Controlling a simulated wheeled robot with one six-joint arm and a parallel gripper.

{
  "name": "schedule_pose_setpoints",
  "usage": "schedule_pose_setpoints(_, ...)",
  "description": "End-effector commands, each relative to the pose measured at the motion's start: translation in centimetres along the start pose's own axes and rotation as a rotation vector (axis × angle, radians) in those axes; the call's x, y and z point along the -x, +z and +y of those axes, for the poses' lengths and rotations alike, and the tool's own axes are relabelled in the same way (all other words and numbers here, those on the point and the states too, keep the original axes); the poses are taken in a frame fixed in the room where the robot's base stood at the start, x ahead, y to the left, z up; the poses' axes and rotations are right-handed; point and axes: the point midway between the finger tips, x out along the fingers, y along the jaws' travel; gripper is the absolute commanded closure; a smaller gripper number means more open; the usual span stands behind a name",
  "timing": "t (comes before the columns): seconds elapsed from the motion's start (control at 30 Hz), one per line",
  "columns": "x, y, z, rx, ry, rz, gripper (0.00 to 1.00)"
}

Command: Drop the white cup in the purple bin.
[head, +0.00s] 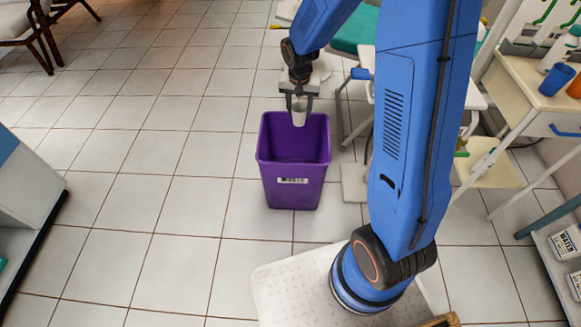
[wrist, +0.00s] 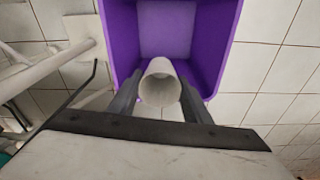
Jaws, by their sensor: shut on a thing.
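The white cup (head: 299,115) is held between the fingers of my gripper (head: 299,103). The gripper is shut on it. In the wrist view the cup (wrist: 160,84) shows between the two dark fingers, with its round opening toward the camera. The purple bin (head: 292,184) stands on the tiled floor with its open top up and a white label on its front. The cup is over the bin's opening, seen against its inside. In the wrist view the bin (wrist: 228,45) lies beyond the cup. How high the cup is above the rim is hard to tell.
At right, a cream cart (head: 530,85) carries a blue cup (head: 556,79) and other items. A green-topped chair (head: 355,30) stands behind the bin. A cabinet (head: 20,190) is at the left edge. The tiled floor left of the bin is clear.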

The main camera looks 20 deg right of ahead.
Motion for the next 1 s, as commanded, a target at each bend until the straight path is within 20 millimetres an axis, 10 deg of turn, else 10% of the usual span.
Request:
schedule_pose_setpoints(0.8, -4.1, 0.5, 0.0, 0.000, 0.000, -0.001, 0.76)
schedule_pose_setpoints(0.83, -4.1, 0.5, 0.0, 0.000, 0.000, -0.001, 0.49)
schedule_pose_setpoints(0.9, -4.1, 0.5, 0.0, 0.000, 0.000, -0.001, 0.34)
schedule_pose_setpoints(1.0, -4.1, 0.5, 0.0, 0.000, 0.000, -0.001, 0.34)
